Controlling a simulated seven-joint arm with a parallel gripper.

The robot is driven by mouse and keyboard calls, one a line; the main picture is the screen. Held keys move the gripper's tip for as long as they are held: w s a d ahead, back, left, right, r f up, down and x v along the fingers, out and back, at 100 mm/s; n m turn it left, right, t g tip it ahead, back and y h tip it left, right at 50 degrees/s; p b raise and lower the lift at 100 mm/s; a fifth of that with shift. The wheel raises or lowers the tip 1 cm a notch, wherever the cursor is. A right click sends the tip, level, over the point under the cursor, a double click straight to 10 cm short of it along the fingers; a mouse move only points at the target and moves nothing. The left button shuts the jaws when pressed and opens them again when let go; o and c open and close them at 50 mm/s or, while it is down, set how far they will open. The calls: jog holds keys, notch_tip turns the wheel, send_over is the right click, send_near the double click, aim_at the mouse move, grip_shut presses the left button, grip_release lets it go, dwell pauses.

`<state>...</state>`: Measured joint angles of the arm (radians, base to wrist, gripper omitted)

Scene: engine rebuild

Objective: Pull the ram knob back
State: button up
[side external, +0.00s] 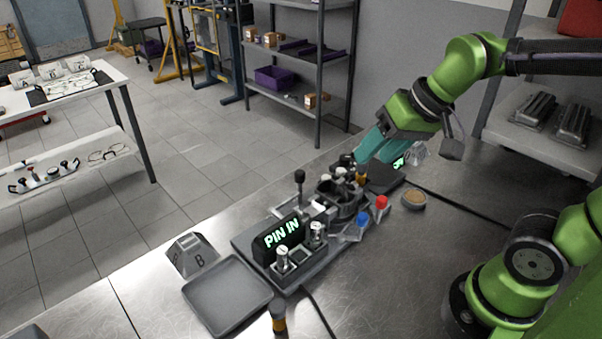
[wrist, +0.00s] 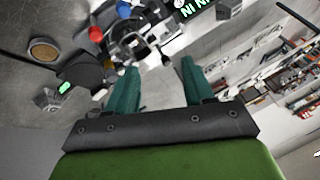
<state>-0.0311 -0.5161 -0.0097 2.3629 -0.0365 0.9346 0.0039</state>
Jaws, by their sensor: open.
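The dark fixture (side external: 262,243) stands on the metal bench with a lit sign reading "PIN IN" (side external: 281,235). A black ball knob on an upright stem (side external: 300,177) rises behind the sign. Several smaller knobs and pale parts crowd the round housing (side external: 345,200) at the fixture's far end; I cannot tell for sure which one is the ram knob. My gripper (side external: 368,150) is over the far end of the fixture, its teal fingers pointing down towards it. In the wrist view the fingers (wrist: 158,72) are apart with nothing between them, and the fixture (wrist: 135,35) lies beyond the tips.
A blue knob (side external: 362,220) and a red knob (side external: 381,203) stand at the fixture's near side, beside a small round dish (side external: 413,198). An empty grey tray (side external: 227,293) and a block marked B (side external: 194,256) are at the left.

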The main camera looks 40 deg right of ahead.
aim_at(300, 171)
jog(key=shift+w+r+m+g+h, duration=1.1)
jog(key=shift+w+m+g, duration=1.6)
jog(key=shift+w, duration=7)
notch_tip(300, 171, down, 16)
jog(key=shift+a+f, duration=0.1)
jog(key=shift+f, duration=0.05)
grip_shut()
